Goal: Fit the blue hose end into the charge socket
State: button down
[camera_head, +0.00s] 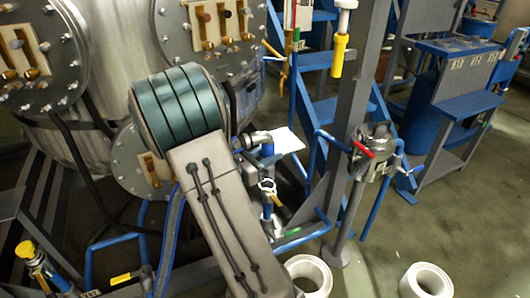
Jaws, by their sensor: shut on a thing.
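My arm fills the middle of the view, with a teal banded joint and a beige link carrying black cables. It hides what lies behind it, and I cannot make out my gripper or its fingers. A blue hose (171,240) runs down beside the left of my arm; its end is hidden or not distinguishable. Just right of my arm is a grey and blue pipe fitting (267,152) with a pale ring (267,186) below it. I cannot tell whether this is the charge socket, or whether anything is seated in it.
A steel vessel (118,30) with bolted round flanges stands behind my arm. To the right are a grey post (352,130), a valve with a red handle (362,149) and blue steps (312,120). White cylinders (427,282) stand on the floor at lower right. Open floor lies far right.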

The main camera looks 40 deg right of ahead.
jog(key=shift+a+r+p, duration=0.15)
jog(key=shift+p, duration=0.2)
jog(key=b, duration=0.4)
send_over(267, 181)
jog(key=s+a, duration=0.1)
jog(key=s, duration=0.1)
notch_tip(267, 181, down, 6)
jog(key=shift+w+a+r, duration=0.1)
jog(key=shift+w+a, duration=0.05)
jog(key=shift+p, duration=0.65)
dwell(1.2)
jog(key=shift+f+b, duration=1.45)
jog(key=shift+f, duration=0.95)
jog(key=c, duration=0.9)
grip_release()
jog(key=shift+c, duration=0.2)
jog(key=a+p, duration=0.3)
jog(key=a, duration=1)
jog(key=shift+a, duration=0.4)
